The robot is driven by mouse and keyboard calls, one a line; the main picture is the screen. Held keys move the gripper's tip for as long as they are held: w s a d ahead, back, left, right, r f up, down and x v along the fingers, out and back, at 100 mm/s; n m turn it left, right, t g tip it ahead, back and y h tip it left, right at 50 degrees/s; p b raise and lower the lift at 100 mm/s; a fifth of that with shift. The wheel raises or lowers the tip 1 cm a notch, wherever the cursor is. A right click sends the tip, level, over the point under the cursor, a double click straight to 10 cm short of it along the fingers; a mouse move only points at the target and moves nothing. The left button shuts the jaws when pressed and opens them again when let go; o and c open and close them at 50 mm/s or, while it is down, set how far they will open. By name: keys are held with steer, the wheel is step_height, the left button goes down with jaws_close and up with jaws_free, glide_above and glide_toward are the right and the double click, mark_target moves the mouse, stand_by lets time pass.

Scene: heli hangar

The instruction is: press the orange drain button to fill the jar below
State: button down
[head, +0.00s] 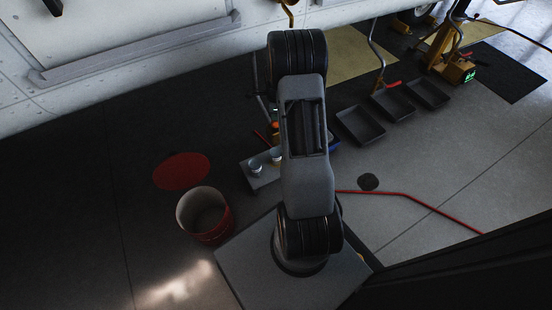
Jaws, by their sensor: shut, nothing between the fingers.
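Two small pale-topped containers, one on the left (255,167) and one on the right (277,155), stand on a low grey surface (262,183) left of my arm. They may be jars, but they are too small to tell. A small orange thing (275,127) shows just left of my arm. I cannot tell whether it is the drain button. My arm stands up in the middle of the head view and covers part of this area. My gripper does not show.
A red bucket (212,236) and a flat red disc (181,171) are on the floor at left. Several dark trays (361,125) lie at right, with a red hose (420,200) nearby. A white aircraft body (90,95) spans the upper left. Open floor lies at right.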

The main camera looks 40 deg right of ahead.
steer(key=shift+f+b, duration=0.75)
steer(key=shift+f, duration=0.7)
steer(key=shift+r, duration=0.2)
steer(key=shift+r+p, duration=1.75)
steer(key=shift+r, duration=0.2)
steer(key=shift+f, duration=0.25)
